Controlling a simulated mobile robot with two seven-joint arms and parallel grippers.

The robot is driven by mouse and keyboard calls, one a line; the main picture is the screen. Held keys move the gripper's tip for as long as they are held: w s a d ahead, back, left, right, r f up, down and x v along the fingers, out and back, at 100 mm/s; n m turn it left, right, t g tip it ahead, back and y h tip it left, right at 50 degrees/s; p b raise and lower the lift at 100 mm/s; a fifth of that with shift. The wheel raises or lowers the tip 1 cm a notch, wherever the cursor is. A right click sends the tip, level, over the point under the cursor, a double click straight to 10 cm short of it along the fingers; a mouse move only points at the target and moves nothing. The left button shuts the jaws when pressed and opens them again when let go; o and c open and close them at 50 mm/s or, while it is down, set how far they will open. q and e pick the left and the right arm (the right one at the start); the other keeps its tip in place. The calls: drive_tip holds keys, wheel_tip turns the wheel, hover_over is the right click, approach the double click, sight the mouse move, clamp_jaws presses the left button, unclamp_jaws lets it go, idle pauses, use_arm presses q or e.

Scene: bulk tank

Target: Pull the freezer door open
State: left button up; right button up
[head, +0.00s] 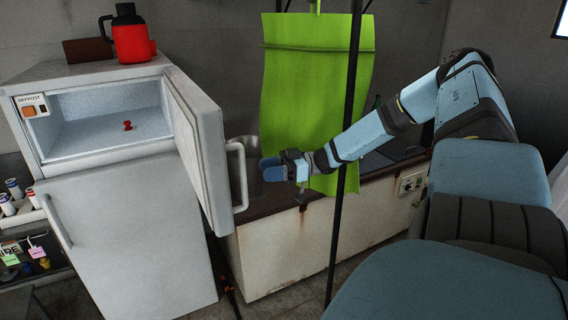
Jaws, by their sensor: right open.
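The freezer door (197,150) is the upper door of a white fridge (127,240). It stands swung open to the right, and the freezer compartment (100,118) shows with a small red object (128,125) inside. The door's white handle (240,178) is at its right edge. My right gripper (270,168) is open, just to the right of the handle, and appears apart from it. The lower fridge door is shut, with its own handle (54,221) at its left edge. My left gripper is not in view.
A counter (270,255) stands right of the fridge, with a metal pot (243,150) behind the handle. A dark vertical pole (345,165) and a hanging green cloth (310,75) are near my right arm. A red jug (130,35) stands on the fridge.

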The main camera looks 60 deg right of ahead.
drive_tip(key=v, duration=0.4)
drive_tip(key=shift+s+d, duration=0.25)
drive_tip(key=shift+d, duration=0.1)
idle(0.3)
